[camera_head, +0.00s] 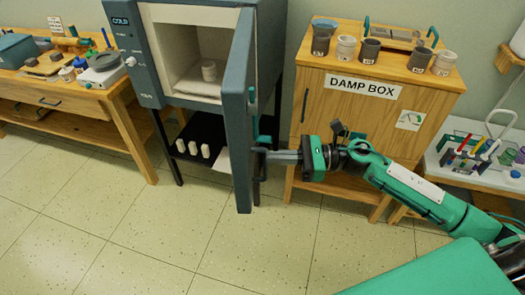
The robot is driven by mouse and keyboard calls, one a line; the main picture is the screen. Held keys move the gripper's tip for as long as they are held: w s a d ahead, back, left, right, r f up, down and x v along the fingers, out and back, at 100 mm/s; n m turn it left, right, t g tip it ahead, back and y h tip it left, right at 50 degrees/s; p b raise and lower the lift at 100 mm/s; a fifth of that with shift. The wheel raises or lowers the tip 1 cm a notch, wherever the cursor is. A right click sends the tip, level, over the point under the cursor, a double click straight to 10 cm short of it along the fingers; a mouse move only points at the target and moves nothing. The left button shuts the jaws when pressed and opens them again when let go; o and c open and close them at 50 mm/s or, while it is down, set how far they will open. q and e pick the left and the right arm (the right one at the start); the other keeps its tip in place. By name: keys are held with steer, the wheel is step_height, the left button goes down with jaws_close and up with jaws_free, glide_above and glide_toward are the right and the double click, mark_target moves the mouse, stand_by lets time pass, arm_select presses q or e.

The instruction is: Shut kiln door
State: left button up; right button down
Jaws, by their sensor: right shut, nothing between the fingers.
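The kiln (150,55) stands at the back left of centre, a grey-blue box on dark legs with a pale lining. Its door (240,130) is swung wide open toward me, hinged on the right side of the opening. A small pale pot sits inside the chamber. The kiln's side panel reads COLD. My right gripper (270,157) is shut and empty, at the right-hand face of the door near its handle (262,165). I cannot tell whether the fingers touch the door. My left gripper is not in view.
A wooden damp box cabinet (375,95) with several cups on top stands right of the kiln, behind my right arm. A workbench (60,95) with tools is at the left. Tiled floor (140,235) in front is clear.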

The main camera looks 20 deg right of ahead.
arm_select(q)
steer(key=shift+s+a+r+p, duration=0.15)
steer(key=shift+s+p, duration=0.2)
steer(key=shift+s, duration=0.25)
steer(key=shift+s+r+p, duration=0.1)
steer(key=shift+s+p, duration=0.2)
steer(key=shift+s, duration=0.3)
arm_select(e)
steer(key=shift+x, duration=1.95)
